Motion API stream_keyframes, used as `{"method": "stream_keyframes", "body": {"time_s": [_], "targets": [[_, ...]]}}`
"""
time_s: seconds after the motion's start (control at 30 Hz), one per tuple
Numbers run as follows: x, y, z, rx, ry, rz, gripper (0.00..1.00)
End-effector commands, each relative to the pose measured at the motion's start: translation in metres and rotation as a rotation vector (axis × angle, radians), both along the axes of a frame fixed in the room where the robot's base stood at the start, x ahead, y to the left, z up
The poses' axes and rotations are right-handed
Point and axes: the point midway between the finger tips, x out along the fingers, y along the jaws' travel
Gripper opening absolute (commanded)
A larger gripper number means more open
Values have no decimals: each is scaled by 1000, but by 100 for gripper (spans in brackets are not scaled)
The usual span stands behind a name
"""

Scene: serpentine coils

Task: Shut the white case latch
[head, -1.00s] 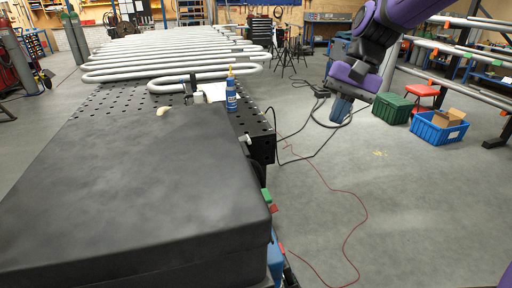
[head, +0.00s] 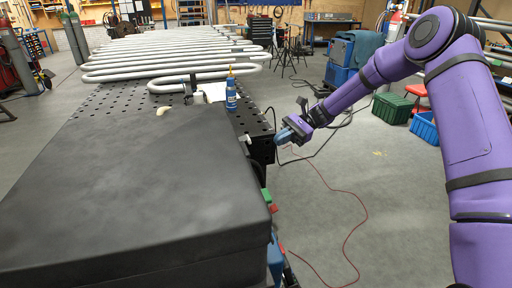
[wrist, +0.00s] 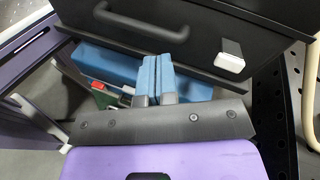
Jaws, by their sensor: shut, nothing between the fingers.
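The black case (head: 130,190) fills the left foreground in the head view. Its side, with a dark handle (wrist: 140,18), shows at the top of the wrist view. The white case latch (head: 245,139) sticks out from the case's far right side; in the wrist view it is a small white block (wrist: 230,58). I cannot tell how far it stands open. My gripper (head: 283,136) is beside the case, to the right of the latch. Its blue fingers (wrist: 158,76) are together and empty, left of the latch in the wrist view and apart from it.
A perforated dark table (head: 105,100) carries bent grey pipes (head: 170,70) and a blue bottle (head: 231,92). Blue, red and green items (wrist: 95,85) lie beneath the case side. A red cable (head: 350,190) runs over open floor on the right.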

Motion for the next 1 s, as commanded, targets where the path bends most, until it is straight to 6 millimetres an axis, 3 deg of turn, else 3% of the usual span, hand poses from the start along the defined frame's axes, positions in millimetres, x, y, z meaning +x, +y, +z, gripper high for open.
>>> {"method": "stream_keyframes", "body": {"time_s": [0.3,0.6,0.77,1.0], "targets": [[46,-2,-73,268,269,-120,0],[73,-16,-134,490,460,-224,0],[79,-21,-150,548,506,-252,0],[80,-22,-154,564,518,-258,0]]}}
